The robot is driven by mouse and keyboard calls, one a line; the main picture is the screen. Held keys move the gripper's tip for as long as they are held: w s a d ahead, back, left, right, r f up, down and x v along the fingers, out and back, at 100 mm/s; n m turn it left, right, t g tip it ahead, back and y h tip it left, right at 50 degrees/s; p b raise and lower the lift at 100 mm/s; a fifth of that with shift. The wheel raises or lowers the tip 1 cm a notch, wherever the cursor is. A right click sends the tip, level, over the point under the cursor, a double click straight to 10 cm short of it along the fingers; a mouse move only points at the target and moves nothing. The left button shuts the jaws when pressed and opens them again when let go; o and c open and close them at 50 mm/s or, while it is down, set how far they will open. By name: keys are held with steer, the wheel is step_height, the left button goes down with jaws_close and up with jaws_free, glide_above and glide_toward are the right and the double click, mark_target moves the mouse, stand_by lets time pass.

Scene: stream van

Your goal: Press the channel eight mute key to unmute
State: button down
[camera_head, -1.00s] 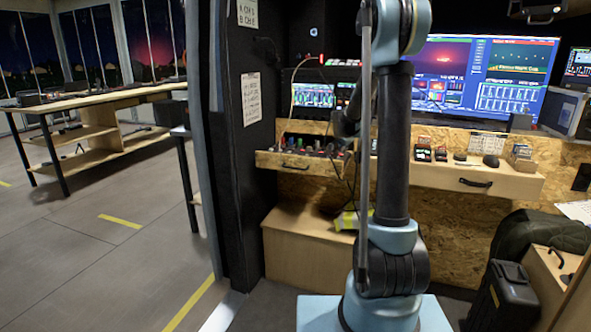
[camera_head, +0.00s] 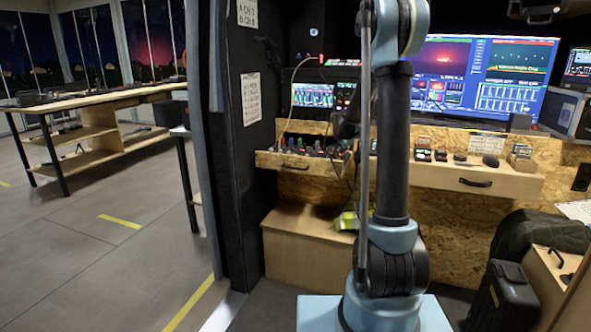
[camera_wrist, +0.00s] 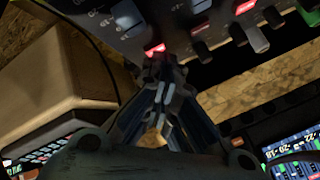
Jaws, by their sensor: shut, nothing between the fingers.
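In the wrist view, a dark control panel (camera_wrist: 140,14) with knobs, fader caps and small lit keys fills the top. A red-lit key (camera_wrist: 155,48) on it lies just beyond my gripper's fingertips. Another red-lit key (camera_wrist: 245,6) is further right. I cannot read the channel numbers, so I cannot tell which key is channel eight's mute. My gripper (camera_wrist: 163,82) is shut and empty, its tips close to the nearer red key; whether they touch cannot be told. In the head view, my arm hides much of the desk area and the gripper is not clearly seen.
A pale beige box (camera_wrist: 70,75) is left of the gripper in the wrist view, and a lit screen (camera_wrist: 295,153) at lower right. In the head view, a drawer (camera_head: 300,163) with knobs, a big monitor (camera_head: 483,75) and a shelf with small devices (camera_head: 465,178) surround my arm.

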mark_target(343, 156)
steer(key=shift+r, duration=0.75)
steer(key=shift+r, duration=3)
